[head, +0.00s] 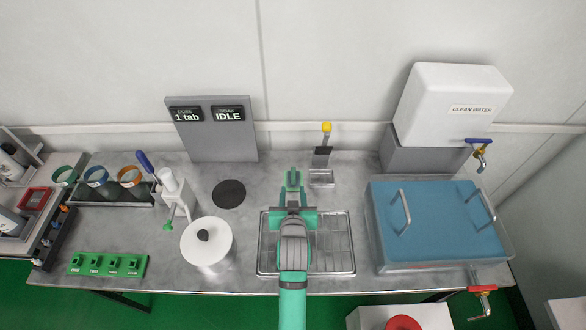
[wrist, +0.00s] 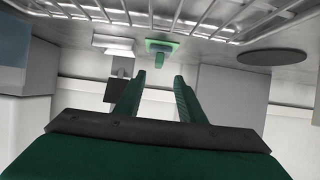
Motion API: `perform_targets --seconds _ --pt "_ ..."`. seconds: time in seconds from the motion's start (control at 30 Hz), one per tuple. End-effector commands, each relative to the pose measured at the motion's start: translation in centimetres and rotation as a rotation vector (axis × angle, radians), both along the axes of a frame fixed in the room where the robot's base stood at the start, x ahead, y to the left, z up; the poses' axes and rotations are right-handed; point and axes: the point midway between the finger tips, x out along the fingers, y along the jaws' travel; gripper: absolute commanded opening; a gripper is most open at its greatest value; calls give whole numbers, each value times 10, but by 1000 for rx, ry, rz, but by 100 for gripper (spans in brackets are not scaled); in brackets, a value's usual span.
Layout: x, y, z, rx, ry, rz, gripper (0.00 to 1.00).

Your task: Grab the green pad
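The green pad (wrist: 161,46) shows in the wrist view as a small light green plate with a darker green stub, on the metal worktop just beyond the wire rack. My gripper (wrist: 160,76) is open, with its two dark green fingers apart and nothing between them. The stub lines up with the gap, a little beyond the fingertips. In the head view my gripper (head: 293,190) reaches over the rack toward the back of the worktop. There, green pad and green fingers overlap, and I cannot separate them clearly.
The wire rack (head: 334,271) lies under my arm. A yellow-topped stand (head: 322,177) is close on the right behind the gripper. A display panel (head: 211,143), a dark disc (head: 229,194) and a white canister (head: 208,257) are left. A blue-lidded basin (head: 440,230) is right.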

Motion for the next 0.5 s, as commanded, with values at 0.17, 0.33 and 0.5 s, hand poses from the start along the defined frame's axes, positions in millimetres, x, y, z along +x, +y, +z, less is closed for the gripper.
perform_targets --seconds 0.17,0.33,0.5 --pt "24 -2 -10 0 0 -3 36" --pt "42 -2 -19 -1 -1 -4 36" --pt "50 -2 -23 0 0 -2 36"
